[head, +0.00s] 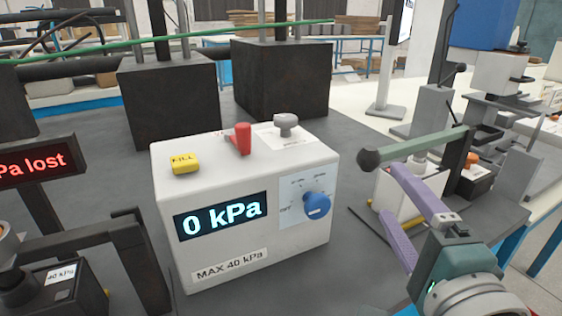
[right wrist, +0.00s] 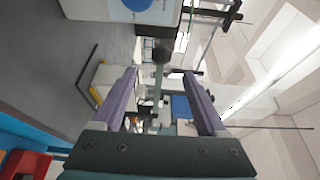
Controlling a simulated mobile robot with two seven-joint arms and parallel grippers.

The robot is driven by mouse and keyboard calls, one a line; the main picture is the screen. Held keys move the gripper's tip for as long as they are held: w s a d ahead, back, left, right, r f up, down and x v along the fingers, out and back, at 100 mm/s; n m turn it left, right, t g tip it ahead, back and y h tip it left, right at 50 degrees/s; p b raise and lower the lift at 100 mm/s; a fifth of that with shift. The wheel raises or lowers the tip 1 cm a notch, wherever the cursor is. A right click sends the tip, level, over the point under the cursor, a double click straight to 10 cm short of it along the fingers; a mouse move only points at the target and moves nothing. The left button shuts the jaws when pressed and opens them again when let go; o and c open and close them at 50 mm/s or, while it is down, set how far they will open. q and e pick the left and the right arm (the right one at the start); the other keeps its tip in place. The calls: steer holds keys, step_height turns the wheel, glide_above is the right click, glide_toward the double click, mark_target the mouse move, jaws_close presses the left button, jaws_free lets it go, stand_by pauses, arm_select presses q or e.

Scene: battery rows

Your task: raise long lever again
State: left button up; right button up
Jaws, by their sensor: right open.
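The long lever is a grey-green bar (head: 420,146) with a dark ball knob (head: 368,159) at its left end, right of the white pressure box. It tilts slightly, its far end higher at a dark post (head: 456,156). My right gripper (head: 390,192) has purple fingers, is open and sits just below the lever near the knob. In the right wrist view, the knob (right wrist: 161,53) and bar (right wrist: 157,88) show in line with the gap between the fingers (right wrist: 160,75). I cannot tell whether the fingers touch the bar. My left gripper is not in view.
The white pressure box (head: 245,165) reads 0 kPa and has a yellow FILL button (head: 185,163), red lever (head: 243,138), grey knob (head: 286,122) and blue dial (head: 316,205). A red-lettered sign (head: 35,168) stands left. Dark blocks (head: 170,100) stand behind.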

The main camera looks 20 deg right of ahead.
mark_target(373, 164)
steer(key=x, duration=0.9)
steer(key=shift+w+d, duration=0.1)
jaws_close()
stand_by(0.4)
steer(key=shift+r, duration=0.1)
stand_by(0.7)
